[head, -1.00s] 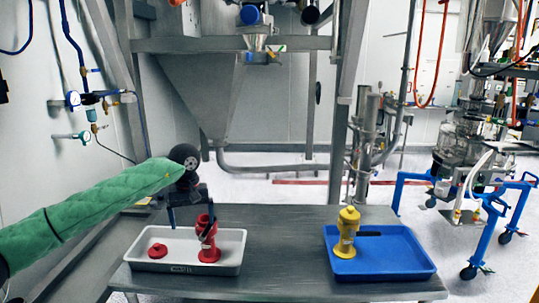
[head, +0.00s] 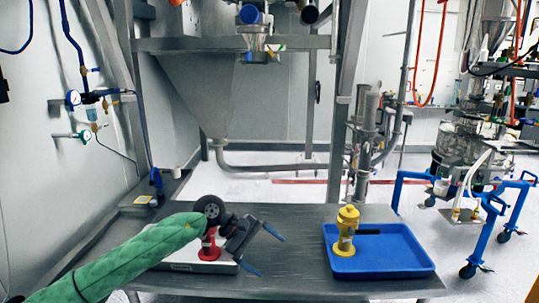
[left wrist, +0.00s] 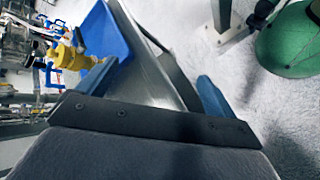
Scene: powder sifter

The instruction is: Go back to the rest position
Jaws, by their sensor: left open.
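My left gripper (head: 262,250) is open and empty, above the table at the right edge of the white tray (head: 185,267). In the left wrist view its two blue fingers stand wide apart with nothing between them. The red sifter (head: 210,253) stands in the white tray, its upper part hidden by my left wrist. The yellow sifter (head: 346,232) stands upright at the left of the blue tray (head: 405,258); it also shows in the left wrist view (left wrist: 68,57). My right gripper is not seen in the head view.
The grey metal table (head: 290,220) is bare between the two trays. A steel frame (head: 345,110) and hopper stand behind it. A blue wheeled stand (head: 488,235) is at the right. Gauges and hoses line the left wall.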

